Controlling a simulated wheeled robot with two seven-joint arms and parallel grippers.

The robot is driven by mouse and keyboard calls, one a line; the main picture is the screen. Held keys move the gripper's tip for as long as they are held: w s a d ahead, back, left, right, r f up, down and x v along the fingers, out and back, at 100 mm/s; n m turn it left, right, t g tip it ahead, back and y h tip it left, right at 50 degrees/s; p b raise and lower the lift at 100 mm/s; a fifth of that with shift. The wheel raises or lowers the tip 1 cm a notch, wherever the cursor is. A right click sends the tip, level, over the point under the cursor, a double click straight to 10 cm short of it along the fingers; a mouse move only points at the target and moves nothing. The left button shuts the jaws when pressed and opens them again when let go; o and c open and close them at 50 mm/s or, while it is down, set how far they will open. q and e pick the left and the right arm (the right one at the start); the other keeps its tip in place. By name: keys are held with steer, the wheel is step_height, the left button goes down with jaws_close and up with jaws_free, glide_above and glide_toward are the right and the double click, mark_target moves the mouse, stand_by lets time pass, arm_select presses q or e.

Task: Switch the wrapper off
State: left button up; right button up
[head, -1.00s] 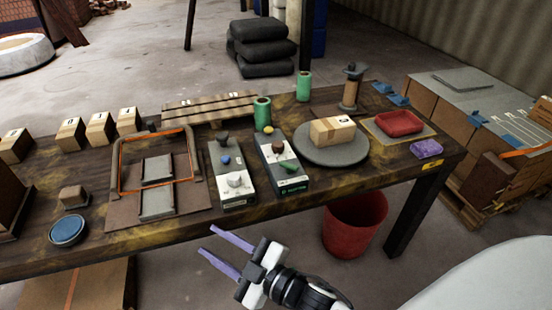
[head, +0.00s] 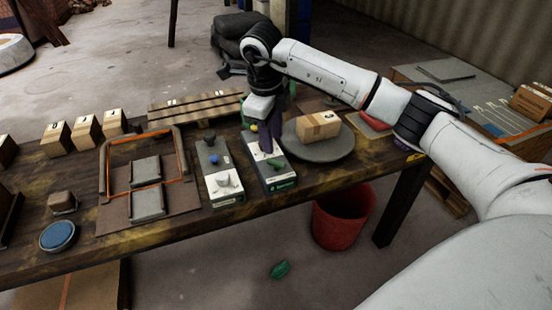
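A round grey turntable (head: 330,152) on the table carries a taped carton (head: 318,126). To its left stands a grey control box (head: 279,184) with a green label, a green control (head: 276,163) and a yellow button (head: 253,127). My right gripper (head: 268,147) points down over this box, its purple fingers at or just above the top. The fingers hide part of the controls; their gap and any contact are unclear. A second control box (head: 223,189) further left has a dark knob, a blue button and a pale knob. My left gripper is out of view.
A wire frame over grey pads (head: 147,200) lies left of the boxes. A slatted pallet (head: 196,106) is behind. My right arm crosses above the turntable and a red tray (head: 369,122). A red bin (head: 342,218) and a small green piece (head: 280,269) are on the floor.

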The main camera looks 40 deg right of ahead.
mark_target(276, 162)
steer(key=f, duration=0.3)
steer(key=d+f, duration=0.1)
steer(key=f, duration=0.2)
steer(key=w+d+f, duration=0.1)
steer(key=f, duration=0.2)
steer(key=shift+f, duration=0.4)
jaws_close()
